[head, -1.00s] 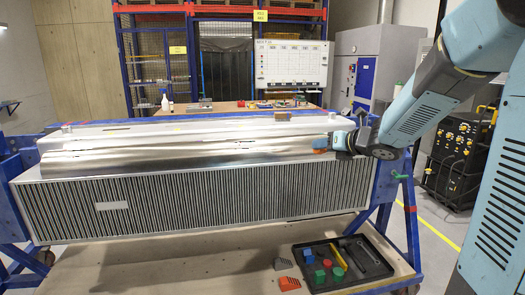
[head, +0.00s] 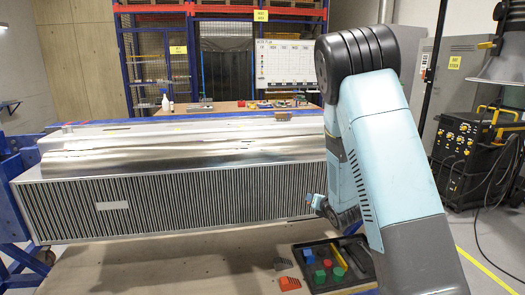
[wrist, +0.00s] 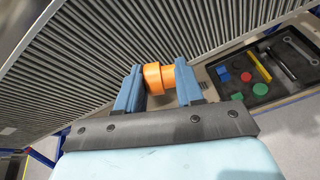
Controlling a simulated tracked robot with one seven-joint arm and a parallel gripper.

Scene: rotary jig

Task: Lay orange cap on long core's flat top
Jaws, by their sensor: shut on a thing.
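The orange cap (wrist: 155,78) is a short stepped cylinder between the two blue fingers of my gripper (wrist: 158,82) in the wrist view. My gripper is shut on it. The long core (head: 170,205) is the wide silver block with a finned front face; its shiny, stepped upper part (head: 190,146) runs along the top. In the head view my gripper (head: 315,200) hangs in front of the core's finned face near its right end, below the top. The cap cannot be made out clearly there. My arm hides the core's right end.
A black tray (head: 302,258) with red, green, blue and yellow pieces lies on the wooden board (head: 170,268) below my gripper. A red-orange block (head: 289,283) and a grey block (head: 282,264) lie beside it. The board is clear to the left.

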